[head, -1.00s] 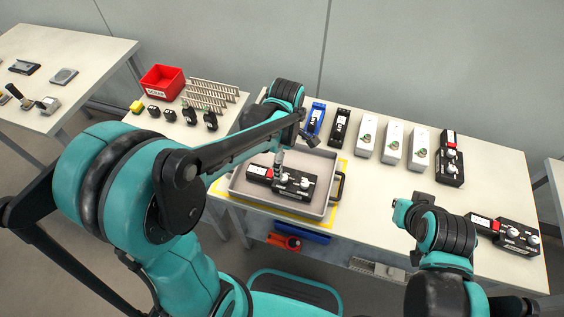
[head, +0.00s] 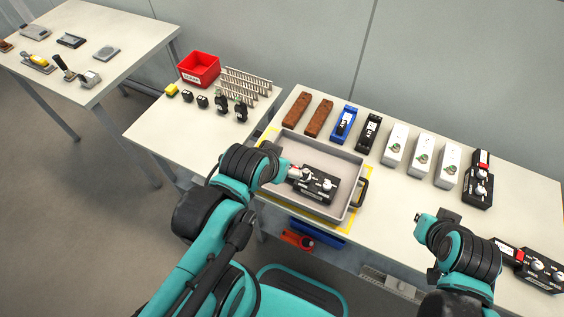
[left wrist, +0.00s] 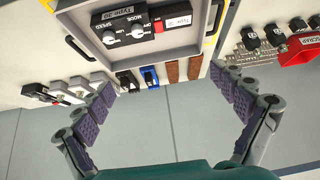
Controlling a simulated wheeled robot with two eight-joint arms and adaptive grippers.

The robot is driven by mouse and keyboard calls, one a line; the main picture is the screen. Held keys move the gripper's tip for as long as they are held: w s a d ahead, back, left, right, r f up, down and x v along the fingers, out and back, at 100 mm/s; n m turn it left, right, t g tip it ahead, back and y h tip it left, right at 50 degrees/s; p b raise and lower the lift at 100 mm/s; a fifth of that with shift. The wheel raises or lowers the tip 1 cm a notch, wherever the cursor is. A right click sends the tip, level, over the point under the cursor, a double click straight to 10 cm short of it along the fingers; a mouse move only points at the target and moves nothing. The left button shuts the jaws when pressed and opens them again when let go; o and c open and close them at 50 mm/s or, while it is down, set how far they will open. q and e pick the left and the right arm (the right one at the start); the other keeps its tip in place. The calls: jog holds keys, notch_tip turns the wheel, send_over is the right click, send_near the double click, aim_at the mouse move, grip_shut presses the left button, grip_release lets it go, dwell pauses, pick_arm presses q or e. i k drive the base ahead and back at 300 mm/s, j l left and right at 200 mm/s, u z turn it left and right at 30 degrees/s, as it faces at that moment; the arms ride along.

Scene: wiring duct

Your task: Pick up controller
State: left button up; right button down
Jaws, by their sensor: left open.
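A black controller (head: 319,183) with white knobs and a red-and-white label lies in the grey tray (head: 290,212). In the left wrist view the controller (left wrist: 132,26) shows upside down near the top, in the tray. My left gripper (head: 280,165) is at the tray's left side, beside the controller's left end. In the left wrist view its two fingers (left wrist: 165,88) are spread wide with nothing between them. More controllers stand at the back right (head: 478,182) and front right (head: 540,268) of the table. My right gripper (head: 436,221) is over the table's front, its jaws unclear.
Behind the tray stand brown blocks (head: 319,118), a blue device (head: 344,124), a black device (head: 368,132) and white devices (head: 420,155). A red bin (head: 198,69), metal rails and small parts occupy the left table. Bare tabletop lies right of the tray.

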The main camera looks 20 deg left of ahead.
aim_at(543, 278)
jog(key=z, duration=1.75)
